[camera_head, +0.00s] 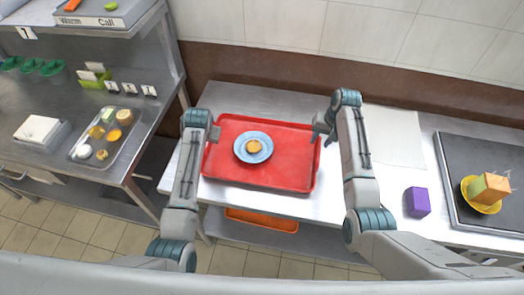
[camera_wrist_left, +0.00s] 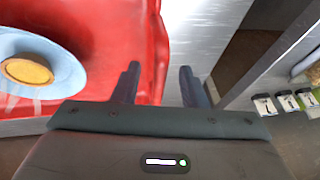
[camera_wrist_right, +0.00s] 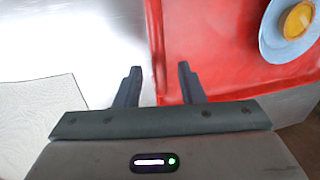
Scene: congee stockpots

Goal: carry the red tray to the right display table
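The red tray (camera_head: 225,170) lies flat on a metal-topped table, with a blue plate (camera_head: 241,158) on it. A round golden-brown item (camera_head: 254,146) sits on the plate. My left gripper (camera_head: 213,133) is at the tray's left edge. In the left wrist view its fingers (camera_wrist_left: 158,85) stand apart, with the tray rim (camera_wrist_left: 160,40) showing between them. My right gripper (camera_head: 321,130) is at the tray's right edge. In the right wrist view its fingers (camera_wrist_right: 157,85) are also apart, with the rim between them. Whether either gripper touches the rim is unclear.
To the right are a purple block (camera_head: 417,202) and a dark board (camera_head: 456,160) holding a yellow plate (camera_head: 480,203) with blocks. A metal counter (camera_head: 70,175) with a food tray (camera_head: 82,152) stands left. An orange tray (camera_head: 262,221) is on the shelf below. A wall closes the back.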

